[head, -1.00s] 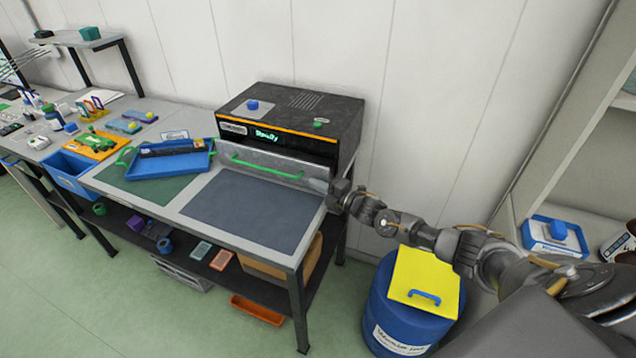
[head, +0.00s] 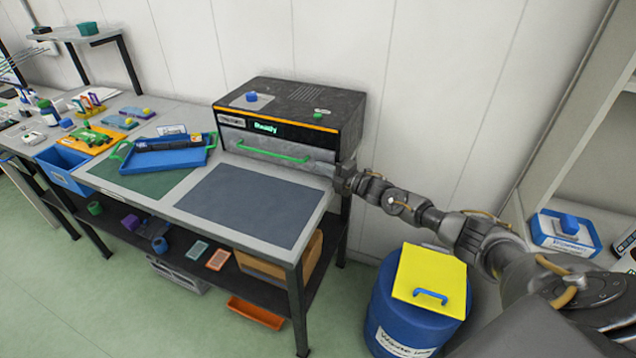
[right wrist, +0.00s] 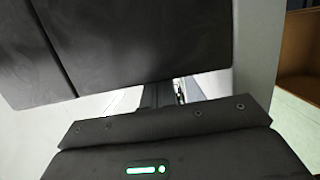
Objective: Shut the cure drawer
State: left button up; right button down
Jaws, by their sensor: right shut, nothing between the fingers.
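The cure drawer (head: 285,165) is the grey front with a green bar handle (head: 265,151) in the black curing unit (head: 300,100) on the bench. Its front looks flush, or nearly so, with the unit's face; a small gap cannot be ruled out. My right gripper (head: 338,180) is shut and empty at the right end of the drawer front. Whether it touches the front is unclear. In the right wrist view, its fingers (right wrist: 165,94) show close to dark panels. My left gripper is not in view.
A dark blue mat (head: 250,205) lies bare in front of the unit. A blue tray (head: 165,162) with a dark item sits left of it. A blue drum (head: 405,315) with a yellow lid stands below my right arm. Shelving is at the right.

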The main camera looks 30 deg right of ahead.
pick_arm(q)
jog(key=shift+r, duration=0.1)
pick_arm(e)
jog(key=shift+w+d+r, duration=0.1)
jog(key=shift+d+r, duration=0.15)
jog(key=shift+d, duration=0.05)
jog(key=shift+s+a+p, duration=0.25)
jog(key=shift+a+p, duration=0.15)
jog(key=shift+p, duration=0.1)
jog(key=shift+s+a+p, duration=1)
jog(key=shift+s+a, duration=0.05)
jog(key=shift+a, duration=0.15)
jog(key=s, duration=0.1)
jog(key=s+b, duration=0.1)
jog(key=s+d, duration=0.1)
jog(key=s, duration=0.1)
jog(key=shift+f+b, duration=0.3)
jog(key=shift+b, duration=0.05)
pick_arm(q)
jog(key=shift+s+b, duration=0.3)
jog(key=shift+b, duration=0.2)
pick_arm(e)
jog(key=v, duration=0.6)
jog(key=shift+w+d+r, duration=0.1)
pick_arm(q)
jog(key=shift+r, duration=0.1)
pick_arm(e)
jog(key=shift+d, duration=0.1)
